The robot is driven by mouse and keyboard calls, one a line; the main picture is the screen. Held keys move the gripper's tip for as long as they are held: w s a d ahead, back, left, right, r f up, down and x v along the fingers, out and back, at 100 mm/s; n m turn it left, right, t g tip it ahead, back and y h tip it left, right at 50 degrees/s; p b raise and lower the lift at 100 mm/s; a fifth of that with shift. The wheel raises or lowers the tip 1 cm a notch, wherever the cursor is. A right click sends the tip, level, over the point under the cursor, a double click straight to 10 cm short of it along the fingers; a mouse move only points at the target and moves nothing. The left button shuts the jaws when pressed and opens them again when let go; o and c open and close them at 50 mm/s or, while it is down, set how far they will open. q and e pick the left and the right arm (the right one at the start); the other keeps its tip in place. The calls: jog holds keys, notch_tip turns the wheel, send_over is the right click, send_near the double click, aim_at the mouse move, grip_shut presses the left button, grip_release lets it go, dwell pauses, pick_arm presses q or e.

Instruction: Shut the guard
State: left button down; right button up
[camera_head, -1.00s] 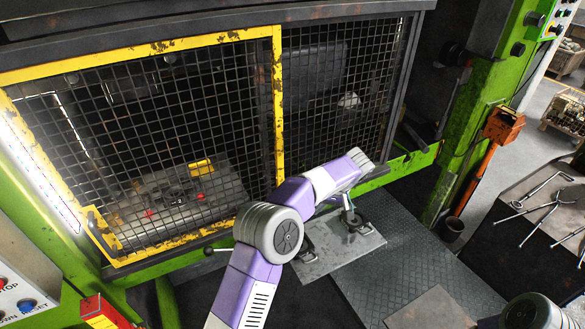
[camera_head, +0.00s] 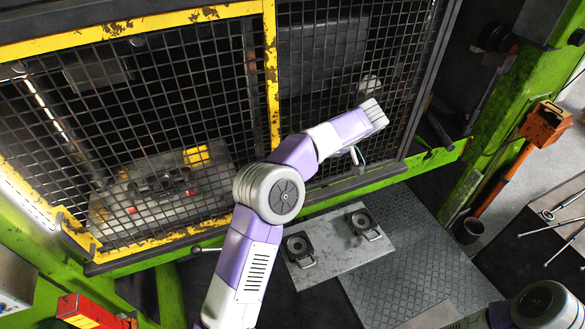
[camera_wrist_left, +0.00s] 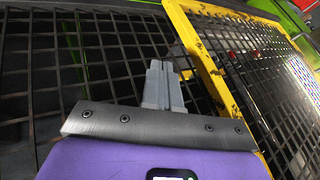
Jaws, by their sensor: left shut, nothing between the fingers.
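The guard (camera_head: 270,75) is a yellow-framed black mesh door across the left part of the press front. Its right upright stands beside a dark-framed mesh panel (camera_head: 330,105). A yellow handle (camera_head: 75,235) sits at the guard's lower left corner. In the left wrist view my left gripper (camera_wrist_left: 164,85) is shut and empty. Its fingertips are in front of the mesh, left of the guard's yellow upright (camera_wrist_left: 205,60); contact cannot be told. My right gripper is out of view.
Behind the mesh lies a die block (camera_head: 160,190). A grey plate with round black fixtures (camera_head: 335,245) sits below the green beam. An orange box on a post (camera_head: 545,125) stands right. Dark checker-plate floor (camera_head: 410,250) is partly clear.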

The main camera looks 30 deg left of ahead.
pick_arm(q)
jog(key=s+a+f, duration=0.2)
jog(key=s+a, duration=0.2)
jog(key=shift+a+p, duration=0.2)
jog(key=shift+p, duration=0.2)
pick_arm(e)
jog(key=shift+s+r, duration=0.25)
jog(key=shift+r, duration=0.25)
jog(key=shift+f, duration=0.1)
